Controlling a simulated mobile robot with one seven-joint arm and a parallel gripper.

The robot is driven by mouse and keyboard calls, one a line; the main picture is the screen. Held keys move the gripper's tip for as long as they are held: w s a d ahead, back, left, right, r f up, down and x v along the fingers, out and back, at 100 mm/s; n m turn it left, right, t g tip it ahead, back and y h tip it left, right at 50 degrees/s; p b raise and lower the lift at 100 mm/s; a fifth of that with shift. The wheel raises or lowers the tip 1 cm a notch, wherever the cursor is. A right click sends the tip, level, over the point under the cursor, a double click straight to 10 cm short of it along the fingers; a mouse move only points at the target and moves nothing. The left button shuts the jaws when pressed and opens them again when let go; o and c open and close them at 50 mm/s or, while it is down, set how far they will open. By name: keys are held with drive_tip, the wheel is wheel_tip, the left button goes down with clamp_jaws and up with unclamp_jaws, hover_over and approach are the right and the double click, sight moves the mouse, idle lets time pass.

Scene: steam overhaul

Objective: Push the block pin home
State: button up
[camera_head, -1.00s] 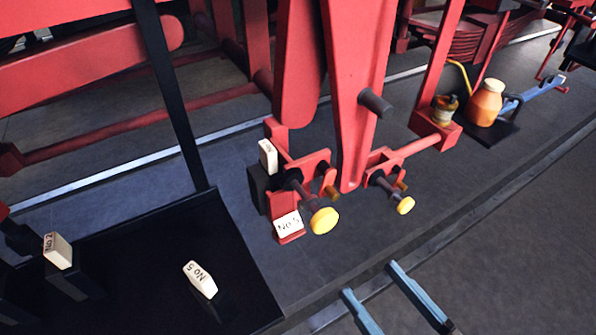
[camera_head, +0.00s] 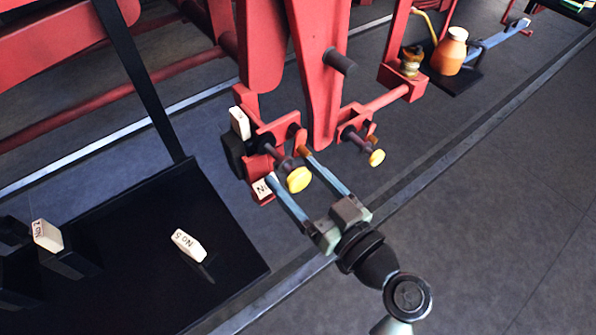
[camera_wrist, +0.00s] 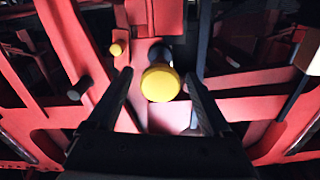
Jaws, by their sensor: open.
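The block pin is a dark pin with a yellow round head (camera_head: 299,179), set in a red bracket (camera_head: 262,141) and sticking out toward me. Its yellow head (camera_wrist: 160,83) shows face-on in the wrist view, between my fingers. My gripper (camera_head: 288,166) is open, with one finger on each side of the yellow head in the head view. I cannot tell whether either finger touches it. A white "No" tag (camera_head: 262,187) on the bracket is partly covered by a finger. A white-topped block (camera_head: 240,123) stands at the bracket's left. How deep the pin sits is hidden.
A second yellow-headed pin (camera_head: 377,158) is in a red fork to the right. A black bench (camera_head: 130,285) at left bears tagged blocks, "No 2" (camera_head: 47,235) and "No 5" (camera_head: 188,245). An orange jug (camera_head: 450,52) stands far right. Red rods surround the bracket.

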clamp_jaws()
idle(0.5)
